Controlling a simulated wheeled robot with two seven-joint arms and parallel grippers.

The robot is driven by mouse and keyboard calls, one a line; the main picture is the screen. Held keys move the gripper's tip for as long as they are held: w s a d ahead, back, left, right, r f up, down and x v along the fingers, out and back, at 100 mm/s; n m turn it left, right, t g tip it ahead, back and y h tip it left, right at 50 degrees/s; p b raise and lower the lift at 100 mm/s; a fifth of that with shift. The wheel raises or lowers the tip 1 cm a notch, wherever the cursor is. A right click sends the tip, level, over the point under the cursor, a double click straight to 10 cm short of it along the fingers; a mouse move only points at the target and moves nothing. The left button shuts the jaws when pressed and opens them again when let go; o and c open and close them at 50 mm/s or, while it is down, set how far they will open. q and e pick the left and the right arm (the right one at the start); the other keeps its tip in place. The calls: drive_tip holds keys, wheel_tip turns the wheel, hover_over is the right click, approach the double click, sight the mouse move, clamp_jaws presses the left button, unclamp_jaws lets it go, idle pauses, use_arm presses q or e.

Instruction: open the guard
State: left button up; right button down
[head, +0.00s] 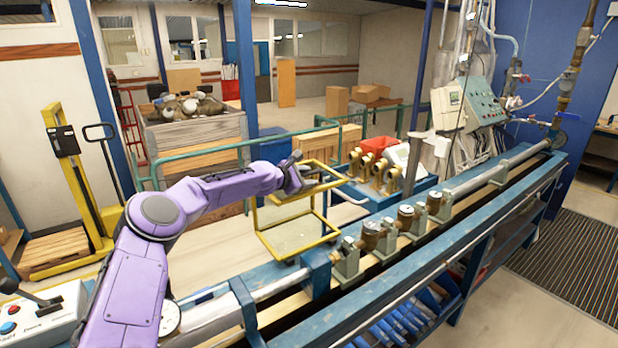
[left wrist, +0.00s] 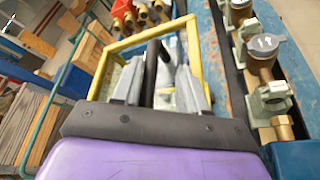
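The guard (head: 263,238) is a yellow frame with clear panels at the rear edge of the blue bench, left of the row of meters. In the left wrist view its yellow frame (left wrist: 194,50) spans the area beyond my fingers. My left gripper (head: 300,178) is at the guard's upper part. In the left wrist view the grey fingers of my left gripper (left wrist: 158,80) stand apart, with a dark bar between them. I cannot tell whether the bar belongs to the guard or whether the fingers touch it. My right gripper is not in view.
Brass meters (head: 405,217) sit in a row along the bench rail (head: 470,185). More brass fittings and a red bin (head: 378,148) stand behind. A green railing (head: 200,153) runs behind the guard. A control box (head: 42,312) is at the lower left.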

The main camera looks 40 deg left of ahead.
use_arm(q)
drive_tip(key=shift+r, duration=0.1)
wheel_tip(320, 180, up, 3)
drive_tip(key=b, duration=0.1)
hover_over(284, 198)
drive_tip(key=shift+r, duration=0.1)
idle(0.3)
